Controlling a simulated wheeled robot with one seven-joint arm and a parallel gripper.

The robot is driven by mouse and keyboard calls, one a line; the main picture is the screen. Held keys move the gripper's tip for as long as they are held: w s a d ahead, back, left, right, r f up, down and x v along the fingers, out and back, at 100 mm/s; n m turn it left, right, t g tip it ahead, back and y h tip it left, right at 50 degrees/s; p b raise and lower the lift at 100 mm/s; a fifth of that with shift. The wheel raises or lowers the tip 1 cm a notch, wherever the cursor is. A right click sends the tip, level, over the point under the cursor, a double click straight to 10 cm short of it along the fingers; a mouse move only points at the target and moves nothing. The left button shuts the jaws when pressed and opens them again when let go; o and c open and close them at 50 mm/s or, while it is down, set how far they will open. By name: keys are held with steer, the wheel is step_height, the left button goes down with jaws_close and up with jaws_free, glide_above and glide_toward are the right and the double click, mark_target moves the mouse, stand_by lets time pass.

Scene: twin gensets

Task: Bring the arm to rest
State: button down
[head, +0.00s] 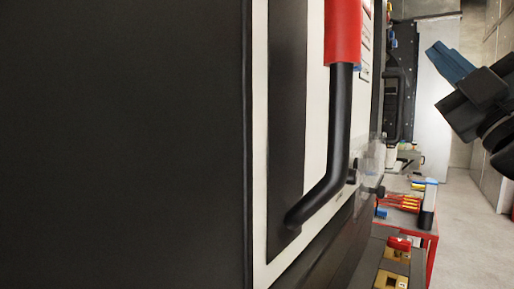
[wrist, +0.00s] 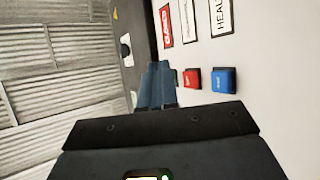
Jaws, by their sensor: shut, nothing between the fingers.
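My gripper (head: 437,56) shows at the upper right of the head view, its blue fingers pointing up and left in the picture. The fingers lie together with nothing between them. They also show near the middle of the wrist view (wrist: 156,86), above the dark gripper body. The gripper looks clear of everything around it. Part of my arm runs off the right edge of the head view.
A black handle (head: 339,130) with a red sleeve (head: 343,35) stands close in the head view, beside a large dark surface (head: 120,145). A red table (head: 432,245) holds tools. The floor (head: 475,235) at right is clear.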

steer(key=s+a+f+m+g+h, duration=0.1)
steer(key=s+f+m+g+h, duration=0.25)
steer(key=f, duration=0.85)
steer(key=s+a+f+m+h, duration=0.25)
steer(key=s+f+m, duration=0.35)
steer(key=f, duration=0.5)
steer(key=s+f+m+g+h, duration=0.1)
steer(key=s+f+m+h, duration=0.35)
steer(key=f, duration=0.75)
steer(key=s+f+g+y, duration=0.1)
steer(key=s+f+g, duration=0.2)
steer(key=s, duration=1)
steer(key=s+f+m+g+y, duration=0.1)
steer(key=s+f+g+y, duration=0.1)
steer(key=s+f, duration=0.7)
steer(key=s+a+g, duration=0.1)
steer(key=s, duration=0.3)
steer(key=shift+f+m, duration=0.15)
steer(key=shift+m, duration=0.15)
steer(key=shift+s+g+y, duration=0.1)
steer(key=shift+g+y, duration=0.15)
